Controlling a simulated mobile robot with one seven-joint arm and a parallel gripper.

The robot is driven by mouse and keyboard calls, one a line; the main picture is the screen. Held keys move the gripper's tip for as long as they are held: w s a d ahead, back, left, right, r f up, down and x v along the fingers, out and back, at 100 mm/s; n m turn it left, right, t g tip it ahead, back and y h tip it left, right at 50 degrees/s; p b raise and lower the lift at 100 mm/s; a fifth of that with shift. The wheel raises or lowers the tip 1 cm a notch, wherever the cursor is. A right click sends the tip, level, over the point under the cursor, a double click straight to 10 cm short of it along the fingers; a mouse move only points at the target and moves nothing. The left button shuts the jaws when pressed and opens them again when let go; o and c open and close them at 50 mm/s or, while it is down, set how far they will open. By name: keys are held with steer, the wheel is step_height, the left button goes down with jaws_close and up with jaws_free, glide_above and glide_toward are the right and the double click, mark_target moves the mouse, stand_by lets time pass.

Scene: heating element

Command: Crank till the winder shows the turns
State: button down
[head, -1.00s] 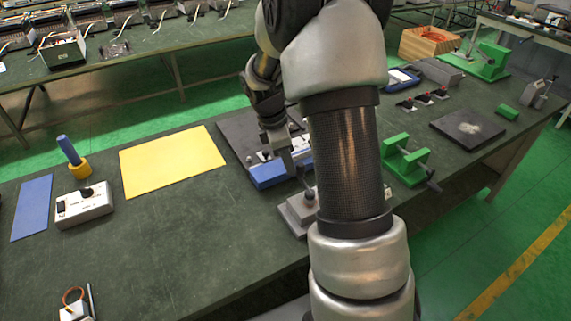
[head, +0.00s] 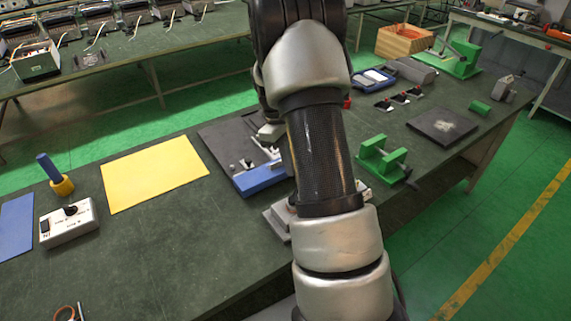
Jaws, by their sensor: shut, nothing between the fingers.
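A green bracket-like stand (head: 382,162) with a dark handle at its right end sits right of my arm. A second green device (head: 462,60) with an upright lever stands at the far right end of the bench. A blue block with metal parts (head: 258,180) sits on a dark plate (head: 226,146) left of my arm. I cannot tell for sure which is the winder, and no turn count is readable. My arm crosses the middle of the view, and its fingers are hidden behind its own links near the dark plate.
A grey block (head: 278,220) sits by the front edge. A dark square plate (head: 442,126) lies right. Bench between is bare.

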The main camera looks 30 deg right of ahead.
steer(key=shift+s+d+m, duration=0.1)
steer(key=shift+d+m, duration=0.15)
steer(key=shift+m, duration=0.15)
stand_by(0.4)
steer(key=v, duration=1.7)
steer(key=shift+r, duration=0.3)
steer(key=s+a+r+m+t+p, duration=0.15)
steer(key=s+a+r+t, duration=0.25)
steer(key=s+a+r, duration=0.6)
steer(key=s+a+f+m+t, duration=0.1)
steer(key=s+a+m+t, duration=0.1)
steer(key=s, duration=0.5)
steer(key=s+a+f+m+t+y, duration=0.1)
steer(key=s+a, duration=0.3)
steer(key=s, duration=0.4)
steer(key=shift+a+m+t, duration=0.25)
steer(key=shift+m+t, duration=0.1)
steer(key=shift+t, duration=0.15)
